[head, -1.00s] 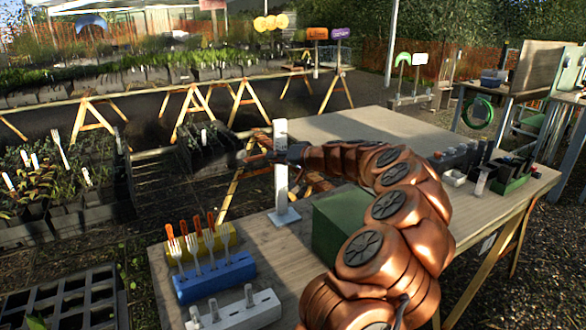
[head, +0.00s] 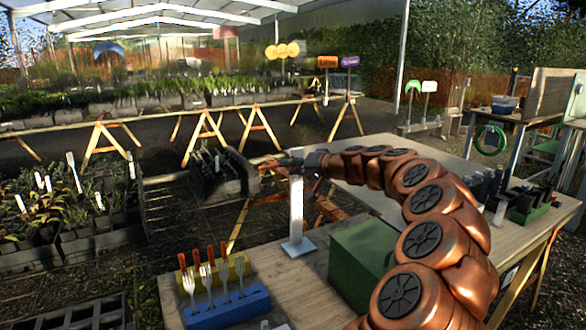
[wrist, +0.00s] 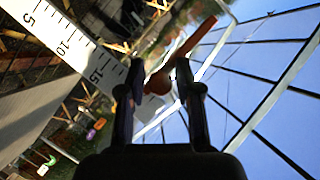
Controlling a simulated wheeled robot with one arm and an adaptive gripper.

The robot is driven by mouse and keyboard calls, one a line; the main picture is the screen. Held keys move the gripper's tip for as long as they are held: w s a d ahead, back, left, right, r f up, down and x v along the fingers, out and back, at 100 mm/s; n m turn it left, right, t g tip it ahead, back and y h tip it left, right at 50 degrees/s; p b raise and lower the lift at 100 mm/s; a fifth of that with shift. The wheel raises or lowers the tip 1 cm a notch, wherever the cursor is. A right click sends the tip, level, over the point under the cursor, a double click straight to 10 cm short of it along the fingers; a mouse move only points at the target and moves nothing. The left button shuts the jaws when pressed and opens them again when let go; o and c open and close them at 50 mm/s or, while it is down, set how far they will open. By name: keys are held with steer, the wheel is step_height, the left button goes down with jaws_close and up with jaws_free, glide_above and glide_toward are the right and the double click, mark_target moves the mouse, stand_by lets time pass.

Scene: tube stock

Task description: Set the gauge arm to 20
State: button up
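The white gauge post (head: 296,215) stands upright on a square foot on the table in the head view. In the wrist view its scale (wrist: 68,48) runs diagonally at the upper left, with marks 5, 10 and 15 readable. The red-orange gauge arm (wrist: 196,40) slants up to the right in the wrist view, its rounded end showing between my finger tips. My gripper (wrist: 160,75) looks open, with a finger on each side of that end; contact is unclear. In the head view my gripper (head: 277,166) is at the post's top and hides part of it.
A green box (head: 360,258) stands on the table (head: 285,290) right of the post, under my arm. A blue fork holder (head: 228,308) is at the front left. Planter trays (head: 100,240) lie left.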

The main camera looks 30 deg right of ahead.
steer(key=shift+o, duration=0.8)
steer(key=shift+s+d, duration=0.1)
steer(key=v, duration=1.1)
steer(key=shift+s+r, duration=0.15)
steer(key=shift+s, duration=0.25)
steer(key=shift+d, duration=0.1)
